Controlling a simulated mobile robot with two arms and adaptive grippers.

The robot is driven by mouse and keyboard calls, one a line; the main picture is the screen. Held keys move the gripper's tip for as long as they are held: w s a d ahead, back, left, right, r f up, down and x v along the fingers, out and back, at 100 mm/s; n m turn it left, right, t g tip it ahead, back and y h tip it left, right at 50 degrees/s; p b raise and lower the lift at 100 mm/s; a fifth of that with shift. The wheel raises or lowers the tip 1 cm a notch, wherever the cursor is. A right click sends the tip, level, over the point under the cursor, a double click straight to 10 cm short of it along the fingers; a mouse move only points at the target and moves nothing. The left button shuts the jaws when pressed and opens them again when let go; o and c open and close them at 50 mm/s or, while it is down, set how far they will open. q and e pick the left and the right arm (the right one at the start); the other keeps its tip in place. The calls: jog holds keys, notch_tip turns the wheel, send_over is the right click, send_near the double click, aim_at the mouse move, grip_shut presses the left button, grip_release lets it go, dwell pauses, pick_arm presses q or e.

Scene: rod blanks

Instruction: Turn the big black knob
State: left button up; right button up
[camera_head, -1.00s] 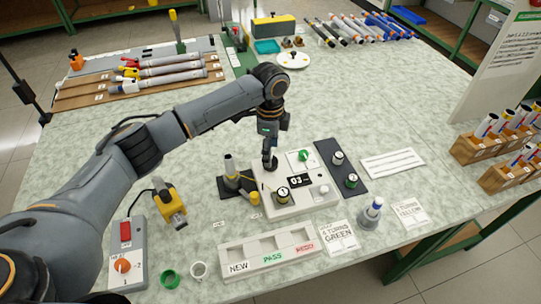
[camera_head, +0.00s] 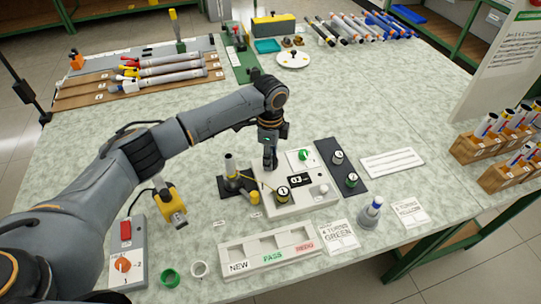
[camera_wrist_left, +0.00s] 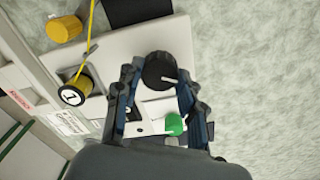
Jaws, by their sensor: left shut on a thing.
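The big black knob (camera_wrist_left: 159,70) sits at the rear left of the light grey device box (camera_head: 296,208). In the left wrist view it is between my fingertips, and a white pointer line shows on its top. My left gripper (camera_head: 270,165) points down over the box and is shut on the knob; in the head view its fingers hide most of the knob. In the left wrist view the left gripper (camera_wrist_left: 157,80) has one finger on either side of the knob. A small dark display (camera_head: 300,180) is on the box. My right gripper is not in view.
A black and yellow spool labelled 1 (camera_head: 282,194) and a green knob (camera_head: 305,155) are on the box. A dark post stand (camera_head: 230,170) stands close on the left. A sorting tray (camera_head: 268,254) lies in front.

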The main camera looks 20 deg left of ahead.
pick_arm(q)
jog(key=shift+r+n+p, duration=0.2)
jog(key=shift+n+p, duration=0.2)
jog(key=shift+p, duration=0.4)
jog(key=n+p, duration=0.7)
jog(key=p, duration=0.2)
jog(key=shift+d, duration=0.1)
jog(key=shift+f+n+p, duration=0.15)
jog(key=shift+n+p, duration=1.2)
jog(key=shift+n, duration=0.95)
jog(key=o, duration=1.2)
jog(key=shift+c, duration=0.2)
notch_tip(320, 180, up, 12)
